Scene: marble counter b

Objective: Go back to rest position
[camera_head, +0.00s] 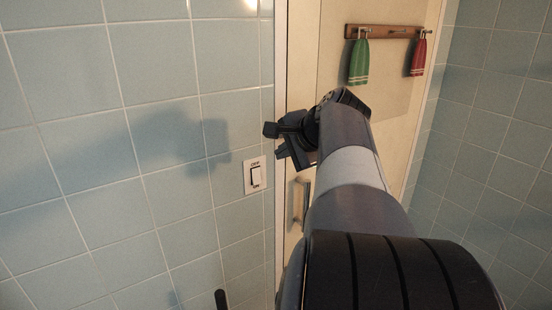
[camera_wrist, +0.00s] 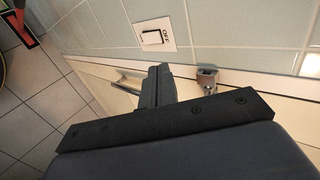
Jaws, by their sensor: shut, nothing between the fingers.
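My gripper (camera_head: 273,140) is at the end of my raised arm in the head view, pointing left toward the tiled wall. Its dark fingers also show in the wrist view (camera_wrist: 158,82), closed together with nothing between them. A white light switch (camera_head: 255,175) is on the tiled wall just below and left of the gripper. The switch also shows in the wrist view (camera_wrist: 155,36), beyond the fingertips, with "OFF" lettering beside it. The fingers appear apart from the switch.
A pale door (camera_head: 297,240) with a metal handle (camera_head: 301,203) stands behind my arm. A wooden rack (camera_head: 390,32) holds a green towel (camera_head: 359,62) and a red towel (camera_head: 418,57). Tiled walls flank both sides. The wrist view shows floor tiles (camera_wrist: 35,110) at left.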

